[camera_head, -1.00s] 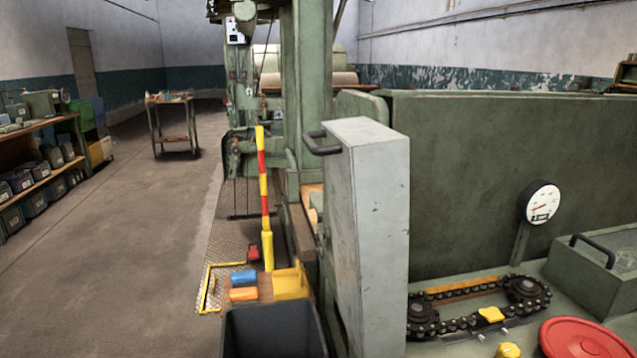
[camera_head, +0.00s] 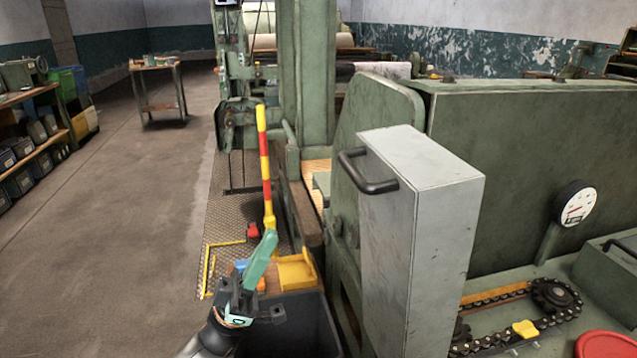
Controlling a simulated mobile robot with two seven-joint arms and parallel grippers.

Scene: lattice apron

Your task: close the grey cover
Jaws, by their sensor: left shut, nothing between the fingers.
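The grey cover (camera_head: 435,240) is a scuffed, box-shaped metal cover with a black bar handle (camera_head: 367,172) high on its left side. It stands upright, raised at the left of the chain drive (camera_head: 505,335), so the drive is uncovered. The cover hides the drive's left end. My left gripper (camera_head: 267,240), with teal fingers, is at the lower left, above a dark bin. The fingers are shut, empty and pointing up and away. In the picture it is left of and below the handle, clear of the cover. My right gripper is not in view.
A gauge (camera_head: 574,204) and a red disc (camera_head: 606,345) are at the right. The floor at left is clear.

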